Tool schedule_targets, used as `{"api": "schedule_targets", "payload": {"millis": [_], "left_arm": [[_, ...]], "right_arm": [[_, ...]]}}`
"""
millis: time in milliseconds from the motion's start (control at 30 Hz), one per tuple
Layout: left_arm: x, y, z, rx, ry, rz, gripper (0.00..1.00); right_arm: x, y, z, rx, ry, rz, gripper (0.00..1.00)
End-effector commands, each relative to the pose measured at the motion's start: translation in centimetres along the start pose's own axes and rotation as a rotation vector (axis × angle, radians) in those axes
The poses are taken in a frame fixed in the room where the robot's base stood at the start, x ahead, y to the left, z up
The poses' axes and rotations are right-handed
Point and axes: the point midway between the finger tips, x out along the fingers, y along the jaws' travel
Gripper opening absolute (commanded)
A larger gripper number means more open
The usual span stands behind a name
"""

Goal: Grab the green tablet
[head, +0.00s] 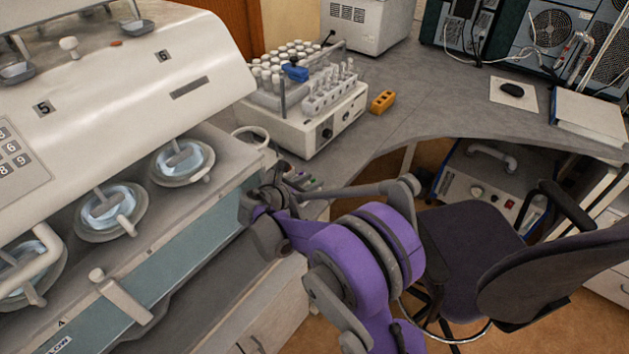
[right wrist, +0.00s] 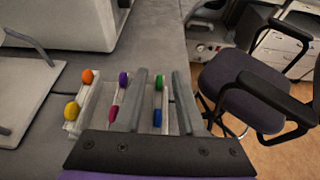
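The green tablet (right wrist: 158,82) is a small round piece in a pale rack (right wrist: 97,100) on the bench. In the right wrist view it shows between the two grey fingers of my right gripper (right wrist: 160,72), apart from both. A blue tablet (right wrist: 157,118) also shows between the fingers, nearer the gripper's base. My right gripper is open. In the head view my right gripper (head: 277,183) is at the bench edge beside the rack, which is mostly hidden by it. How far the fingers are above the green tablet is hard to tell. My left gripper is not in view.
Orange (right wrist: 88,76), yellow (right wrist: 71,110), purple (right wrist: 123,79) and magenta (right wrist: 112,113) tablets sit left of the fingers. A white instrument with vials (head: 300,130) stands behind. A large machine (head: 130,90) is at left, an office chair (head: 470,245) at right.

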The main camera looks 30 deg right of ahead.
Motion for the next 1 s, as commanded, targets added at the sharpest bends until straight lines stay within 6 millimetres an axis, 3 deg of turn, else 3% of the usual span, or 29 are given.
{"api": "schedule_targets", "payload": {"millis": [33, 200, 1000], "left_arm": [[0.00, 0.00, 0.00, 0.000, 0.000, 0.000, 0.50], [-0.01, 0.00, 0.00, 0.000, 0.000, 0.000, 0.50], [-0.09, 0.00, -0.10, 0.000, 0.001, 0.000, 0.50]], "right_arm": [[-0.01, 0.00, 0.01, 0.000, 0.000, 0.000, 0.28], [-0.01, 0.01, 0.01, 0.000, 0.000, 0.000, 0.00], [-0.05, 0.00, 0.61, 0.001, 0.000, -0.001, 0.00]]}}
